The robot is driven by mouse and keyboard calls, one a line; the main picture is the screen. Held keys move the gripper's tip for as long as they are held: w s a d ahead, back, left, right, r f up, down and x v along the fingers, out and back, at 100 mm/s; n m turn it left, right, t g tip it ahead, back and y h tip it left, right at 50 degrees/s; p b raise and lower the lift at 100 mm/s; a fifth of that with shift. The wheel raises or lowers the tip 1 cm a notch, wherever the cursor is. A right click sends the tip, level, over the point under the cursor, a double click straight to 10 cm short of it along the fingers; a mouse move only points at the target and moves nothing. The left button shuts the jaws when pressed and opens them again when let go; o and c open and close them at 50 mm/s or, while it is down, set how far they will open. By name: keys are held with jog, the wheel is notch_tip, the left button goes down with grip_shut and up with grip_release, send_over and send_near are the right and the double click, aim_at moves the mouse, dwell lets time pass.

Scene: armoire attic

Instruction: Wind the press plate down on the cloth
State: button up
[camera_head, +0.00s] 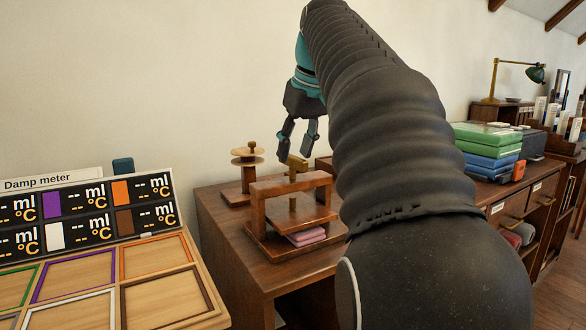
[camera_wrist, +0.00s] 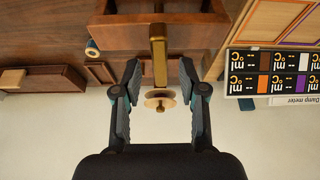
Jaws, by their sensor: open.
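The wooden press (camera_head: 262,190) stands on the dark wooden cabinet top in the head view, left of my arm. Its brass handle (camera_head: 297,163) rises above the top beam. The press plate (camera_head: 296,213) hangs inside the frame, above a folded pink cloth (camera_head: 307,237) on the press base. My gripper (camera_head: 297,146) is open and points down just above the brass handle. In the wrist view the handle (camera_wrist: 159,60) lies between and ahead of the open fingers (camera_wrist: 158,75), with a gap on each side. The cloth cannot be made out there.
A wooden spool stand (camera_head: 248,170) is behind the press on the left. The damp meter board (camera_head: 90,215) with coloured square frames fills the lower left. Stacked green and blue boxes (camera_head: 487,148) and a desk lamp (camera_head: 535,74) stand to the right.

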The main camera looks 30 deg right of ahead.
aim_at(293, 156)
jog(key=shift+b+x, duration=0.3)
jog(key=shift+x, duration=1.25)
grip_shut()
jog(key=shift+r+m+p, duration=0.1)
jog(key=shift+m+p, duration=0.2)
jog(key=shift+m, duration=0.1)
